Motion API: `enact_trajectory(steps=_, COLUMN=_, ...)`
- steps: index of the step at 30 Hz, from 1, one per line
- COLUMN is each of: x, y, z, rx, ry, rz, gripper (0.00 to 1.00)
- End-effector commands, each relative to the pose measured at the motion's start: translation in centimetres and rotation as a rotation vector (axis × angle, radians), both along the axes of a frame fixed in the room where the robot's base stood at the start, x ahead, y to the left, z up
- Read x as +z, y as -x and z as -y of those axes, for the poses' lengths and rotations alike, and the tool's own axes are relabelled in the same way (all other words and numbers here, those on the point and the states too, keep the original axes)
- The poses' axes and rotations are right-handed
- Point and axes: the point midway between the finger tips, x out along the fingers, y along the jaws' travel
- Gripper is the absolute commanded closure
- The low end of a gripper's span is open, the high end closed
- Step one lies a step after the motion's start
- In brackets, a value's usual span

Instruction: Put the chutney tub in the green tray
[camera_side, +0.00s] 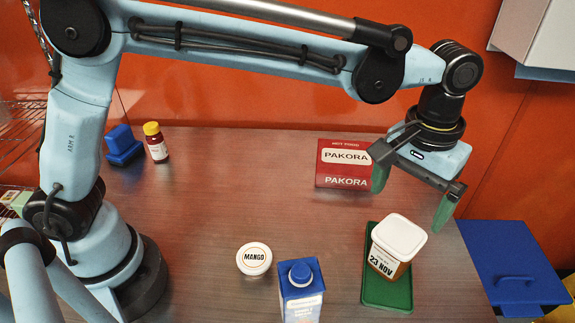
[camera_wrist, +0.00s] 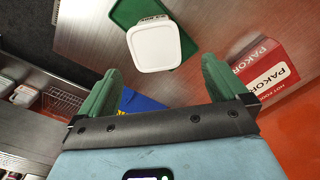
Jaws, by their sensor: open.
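A square tub (camera_side: 392,248) with a white lid, brown contents and a label reading "23 NOV" stands on the green tray (camera_side: 385,296) in the side view. It looks slightly tilted there. In the wrist view its white lid (camera_wrist: 155,46) covers part of the green tray (camera_wrist: 124,18). My gripper (camera_side: 412,204) is open and empty, above and behind the tub in the side view. Its green fingers show wide apart in the wrist view (camera_wrist: 160,80), with the tub beyond them and touching neither.
A red PAKORA box (camera_side: 343,164) stands behind the tray. A round MANGO tub (camera_side: 254,259) and a blue carton (camera_side: 301,291) stand left of it. A yellow-capped bottle (camera_side: 156,143) and blue object (camera_side: 123,145) are at back left. A blue lidded bin (camera_side: 512,265) is at right.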

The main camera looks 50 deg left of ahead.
Motion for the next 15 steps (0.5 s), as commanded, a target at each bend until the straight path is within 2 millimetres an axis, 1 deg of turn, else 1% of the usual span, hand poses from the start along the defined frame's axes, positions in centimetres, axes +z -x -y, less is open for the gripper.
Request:
enact_trajectory(steps=5, x=1.9, y=-0.1, z=-4.9, rx=0.009, ry=0.039, rz=0.071, gripper=0.00)
enact_trajectory(steps=6, x=2.3, y=0.0, z=-6.4, rx=0.010, ry=0.050, rz=0.095, gripper=0.00)
enact_trajectory(steps=8, x=2.8, y=0.3, z=-8.5, rx=0.010, ry=0.063, rz=0.134, gripper=0.00)
enact_trajectory(steps=9, x=3.1, y=0.6, z=-9.9, rx=0.011, ry=0.071, rz=0.160, gripper=0.00)
enact_trajectory(steps=12, x=3.5, y=1.5, z=-13.2, rx=0.010, ry=0.083, rz=0.228, gripper=0.00)
enact_trajectory(steps=15, x=3.6, y=2.8, z=-16.4, rx=0.010, ry=0.086, rz=0.298, gripper=0.00)
